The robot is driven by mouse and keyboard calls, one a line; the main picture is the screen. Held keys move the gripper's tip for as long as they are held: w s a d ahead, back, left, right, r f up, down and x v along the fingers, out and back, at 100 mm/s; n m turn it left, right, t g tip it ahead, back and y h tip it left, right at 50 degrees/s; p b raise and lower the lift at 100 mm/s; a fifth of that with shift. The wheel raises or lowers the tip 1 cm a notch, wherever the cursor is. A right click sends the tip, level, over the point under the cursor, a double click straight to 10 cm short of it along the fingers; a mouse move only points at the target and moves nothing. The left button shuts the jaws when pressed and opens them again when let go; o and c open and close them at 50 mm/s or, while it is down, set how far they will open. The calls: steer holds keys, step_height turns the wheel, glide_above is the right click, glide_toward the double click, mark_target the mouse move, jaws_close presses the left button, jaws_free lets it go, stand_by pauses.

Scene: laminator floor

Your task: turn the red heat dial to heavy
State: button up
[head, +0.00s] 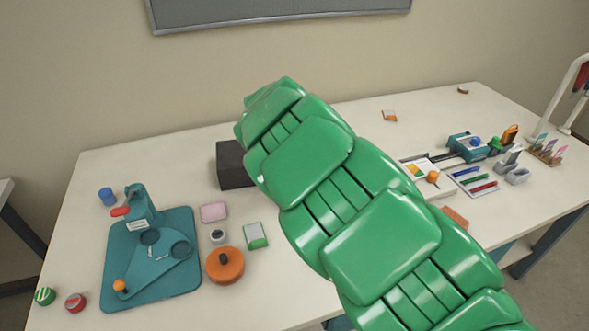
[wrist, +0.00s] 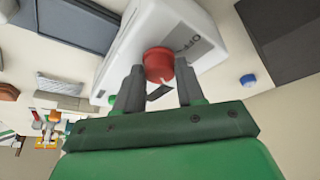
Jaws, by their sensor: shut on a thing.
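The red heat dial (wrist: 158,62) shows in the wrist view, on the front of a white machine (wrist: 135,35). A grey label panel (wrist: 188,42) beside the dial carries the letters "OFF". My gripper (wrist: 158,78) has one finger on each side of the dial and is shut on it. A dark pointer-like mark (wrist: 159,91) shows between the fingers. I cannot read the dial's setting. In the head view my green arm hides the machine, the dial and my gripper.
A dark box (head: 233,165) stands left of my arm. Further left are a teal base plate (head: 120,285) and an orange round pot (head: 225,264). Pens (head: 466,179) and small holders (head: 517,175) lie to the right. The back right of the table is mostly clear.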

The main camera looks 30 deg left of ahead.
steer(key=m+h, duration=0.1)
steer(key=m, duration=0.3)
steer(key=shift+a+m+g+h, duration=0.1)
steer(key=shift+m+g+h, duration=0.2)
steer(key=shift+h, duration=0.1)
steer(key=shift+m, duration=0.3)
steer(key=o, duration=1)
steer(key=shift+v, duration=3.9)
